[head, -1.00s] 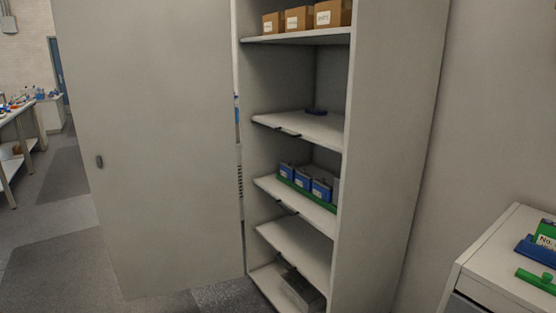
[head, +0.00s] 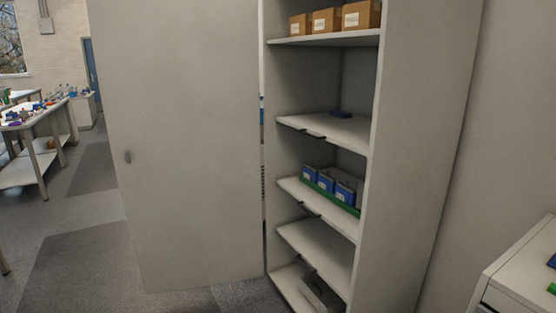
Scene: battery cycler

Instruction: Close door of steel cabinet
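The steel cabinet (head: 425,150) stands in the middle right of the head view, with its shelves exposed. Its grey door (head: 190,140) is wide open and swung out to the left. A narrow gap shows between the door's hinge side and the cabinet. Neither of my grippers is in view, and nothing touches the door.
The shelves hold cardboard boxes (head: 326,22), blue boxes on a green tray (head: 330,182) and a grey item at the bottom. A white drawer unit (head: 515,275) stands at lower right. A workbench (head: 40,120) is far left. Floor (head: 75,265) left of the door looks clear.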

